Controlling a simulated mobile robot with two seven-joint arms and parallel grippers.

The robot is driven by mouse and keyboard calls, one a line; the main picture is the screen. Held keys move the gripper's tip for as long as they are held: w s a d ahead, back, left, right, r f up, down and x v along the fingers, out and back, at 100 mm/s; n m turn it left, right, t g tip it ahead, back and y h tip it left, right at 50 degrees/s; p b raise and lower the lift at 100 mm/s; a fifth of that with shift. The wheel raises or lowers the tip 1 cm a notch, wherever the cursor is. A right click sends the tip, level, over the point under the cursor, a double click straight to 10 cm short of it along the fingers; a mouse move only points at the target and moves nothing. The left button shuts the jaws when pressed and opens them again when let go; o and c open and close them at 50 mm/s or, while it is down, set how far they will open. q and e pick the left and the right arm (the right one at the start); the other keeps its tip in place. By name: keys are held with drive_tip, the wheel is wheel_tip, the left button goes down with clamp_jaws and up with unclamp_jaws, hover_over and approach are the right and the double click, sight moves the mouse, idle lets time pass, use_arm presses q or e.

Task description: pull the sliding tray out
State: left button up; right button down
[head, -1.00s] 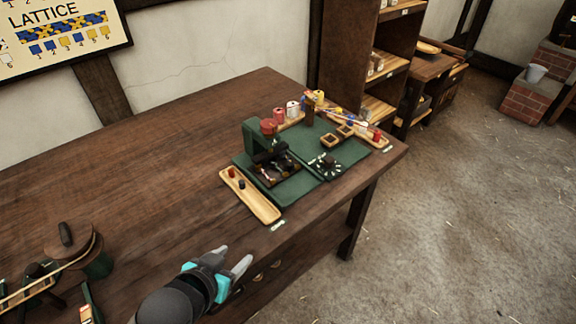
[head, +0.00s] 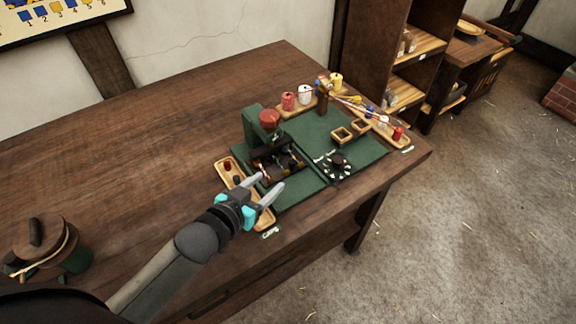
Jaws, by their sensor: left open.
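A small green press (head: 252,122) with a red knob (head: 269,118) stands on the dark wooden bench. A dark sliding tray (head: 290,156) with small pieces in it sits low at the front of the press. My left gripper (head: 269,182) is open and empty, its two fingers pointing at the tray's front edge. The fingers partly overlap the green mat in the picture, and I cannot tell whether they touch anything. My right gripper is out of view.
A long wooden dish (head: 221,163) with small red and dark pieces lies left of the press, partly behind my gripper. A lidded pot (head: 75,258) is at lower left.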

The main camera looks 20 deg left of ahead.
sight(291, 163)
use_arm(q)
drive_tip(key=b+x, duration=0.1)
drive_tip(key=x, duration=0.3)
drive_tip(key=shift+w+f, duration=0.1)
drive_tip(key=shift+w, duration=0.05)
drive_tip(key=b+x, duration=0.1)
drive_tip(key=x, duration=0.3)
drive_tip(key=shift+w+d+f, duration=0.15)
drive_tip(key=shift+w, duration=0.15)
drive_tip(key=shift+b+x, duration=0.3)
drive_tip(key=shift+x, duration=0.6)
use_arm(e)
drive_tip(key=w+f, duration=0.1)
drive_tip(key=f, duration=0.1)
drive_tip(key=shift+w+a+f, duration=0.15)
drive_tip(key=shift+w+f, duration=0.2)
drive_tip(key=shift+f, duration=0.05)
use_arm(q)
clamp_jaws()
